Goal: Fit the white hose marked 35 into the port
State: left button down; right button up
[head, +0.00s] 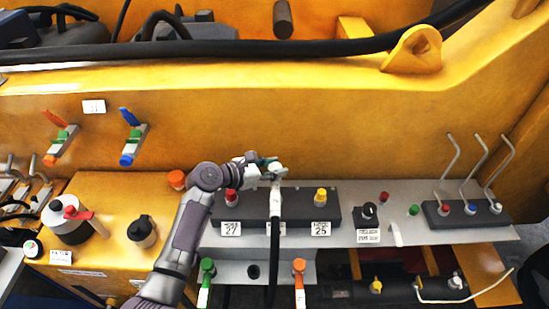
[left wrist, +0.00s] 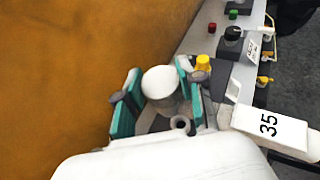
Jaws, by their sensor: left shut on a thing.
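My left gripper (head: 266,168) is shut on the white hose end (head: 277,171), above the dark port block (head: 255,205). In the left wrist view the teal finger pads of the left gripper (left wrist: 158,95) sit on either side of the white cap (left wrist: 161,81). A tag reading 35 (left wrist: 268,125) shows beside it. The dark hose (head: 274,260) hangs down over the block's middle and partly covers the middle label. A dark round opening (left wrist: 181,124) shows just below the white cap, apart from it. My right gripper is not in view.
A red fitting (head: 231,196) over label 27 and a yellow fitting (head: 320,196) over label 25 flank the hose. A black knob (head: 369,211) stands to the right. Green (head: 207,268) and orange (head: 299,268) handles are below. The yellow wall (head: 330,130) rises behind.

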pick_arm(q)
jog(key=shift+w+d, duration=0.2)
jog(key=shift+d, duration=0.1)
jog(key=shift+f, duration=0.1)
jog(key=shift+a+r+p, duration=0.1)
jog(key=shift+r+p, duration=0.1)
jog(key=shift+p, duration=0.2)
notch_tip(320, 180, down, 4)
jog(key=shift+r+b, duration=0.2)
jog(key=shift+b, duration=0.9)
jog(key=shift+f+b, duration=0.7)
jog(key=shift+f, duration=0.5)
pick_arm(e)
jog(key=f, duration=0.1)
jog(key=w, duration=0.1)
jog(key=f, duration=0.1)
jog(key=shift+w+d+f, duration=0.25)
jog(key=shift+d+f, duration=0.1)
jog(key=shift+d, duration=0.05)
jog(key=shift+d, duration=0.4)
pick_arm(q)
jog(key=shift+p, duration=0.55)
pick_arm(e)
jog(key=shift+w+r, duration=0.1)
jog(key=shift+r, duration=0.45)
